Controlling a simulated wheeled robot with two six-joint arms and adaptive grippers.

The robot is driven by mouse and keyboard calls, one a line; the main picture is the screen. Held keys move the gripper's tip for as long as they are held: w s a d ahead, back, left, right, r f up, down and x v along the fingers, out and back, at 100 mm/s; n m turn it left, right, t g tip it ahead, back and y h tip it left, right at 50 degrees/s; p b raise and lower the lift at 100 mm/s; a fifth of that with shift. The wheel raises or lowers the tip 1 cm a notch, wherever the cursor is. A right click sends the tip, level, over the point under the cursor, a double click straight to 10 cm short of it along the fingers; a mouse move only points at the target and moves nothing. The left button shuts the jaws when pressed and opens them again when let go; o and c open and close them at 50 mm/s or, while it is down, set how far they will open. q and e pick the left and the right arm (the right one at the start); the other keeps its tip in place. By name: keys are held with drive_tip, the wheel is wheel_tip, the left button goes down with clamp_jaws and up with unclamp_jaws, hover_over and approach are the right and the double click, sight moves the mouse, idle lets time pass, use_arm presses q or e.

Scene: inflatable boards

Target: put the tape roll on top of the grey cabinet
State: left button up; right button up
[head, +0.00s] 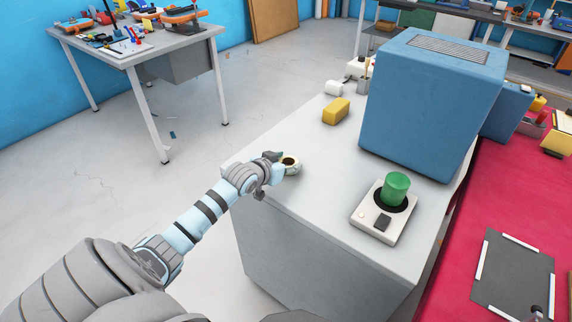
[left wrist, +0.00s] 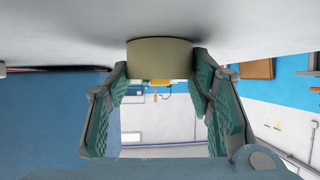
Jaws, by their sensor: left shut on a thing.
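My left gripper (head: 280,162) is shut on the tape roll. In the left wrist view the roll (left wrist: 160,58) sits between the two green-padded fingers, against or very near the pale cabinet surface; I cannot tell whether it touches. The fingers partly hide it in the head view. My right gripper is not in view.
A large blue box (head: 420,105) stands on the cabinet, with a beige device (head: 370,218) with a green cylinder in front. A yellow block (head: 336,111) lies farther back. The cabinet top around the roll is clear. A red surface (head: 460,265) adjoins at right; a worktable (head: 150,45) stands far left.

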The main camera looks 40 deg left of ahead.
use_arm(q)
drive_tip(key=shift+f, duration=0.1)
drive_tip(key=o, duration=1.2)
drive_tip(key=shift+c, duration=0.2)
drive_tip(key=shift+r, duration=0.2)
drive_tip(key=p+v, duration=0.5)
drive_tip(key=v, duration=0.6)
drive_tip(key=shift+s+r, duration=0.1)
drive_tip(key=shift+r, duration=0.05)
drive_tip(key=shift+s+d+r, duration=0.1)
drive_tip(key=shift+s+r, duration=0.05)
drive_tip(key=shift+s, duration=0.25)
drive_tip(key=shift+w, duration=0.1)
